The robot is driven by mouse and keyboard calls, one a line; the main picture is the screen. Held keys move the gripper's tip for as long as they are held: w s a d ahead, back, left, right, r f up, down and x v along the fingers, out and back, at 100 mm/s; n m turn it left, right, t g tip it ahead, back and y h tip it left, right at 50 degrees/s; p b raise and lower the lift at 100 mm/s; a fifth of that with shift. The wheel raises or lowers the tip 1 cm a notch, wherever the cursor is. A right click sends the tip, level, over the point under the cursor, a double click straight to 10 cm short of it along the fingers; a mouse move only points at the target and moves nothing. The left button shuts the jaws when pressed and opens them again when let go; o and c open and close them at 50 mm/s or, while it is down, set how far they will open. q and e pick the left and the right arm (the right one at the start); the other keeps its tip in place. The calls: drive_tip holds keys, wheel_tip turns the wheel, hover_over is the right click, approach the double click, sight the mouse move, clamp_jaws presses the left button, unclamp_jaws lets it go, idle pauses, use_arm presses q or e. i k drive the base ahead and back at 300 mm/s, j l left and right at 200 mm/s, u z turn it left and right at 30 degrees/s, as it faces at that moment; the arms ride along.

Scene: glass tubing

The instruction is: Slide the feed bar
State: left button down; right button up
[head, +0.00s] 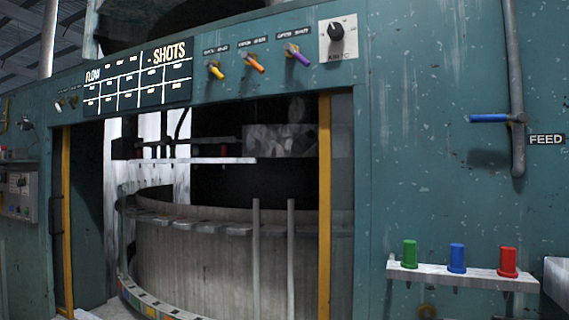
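The feed bar is on the teal machine front at the upper right of the head view, beside a black "FEED" label (547,139). It has a blue handle (489,118) sticking out to the left from a collar on a grey vertical rod (514,70). The handle sits near the rod's lower end, and the rod runs up out of the picture. Neither of my grippers shows in this view.
A white shelf (462,274) with green, blue and red knobs juts out at the lower right. Left of it is an opening with yellow edges (324,200) and a round drum (190,255) inside. Colored levers and a black dial (337,32) sit above.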

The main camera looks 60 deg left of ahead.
sight(168, 140)
drive_tip(key=u, duration=2.75)
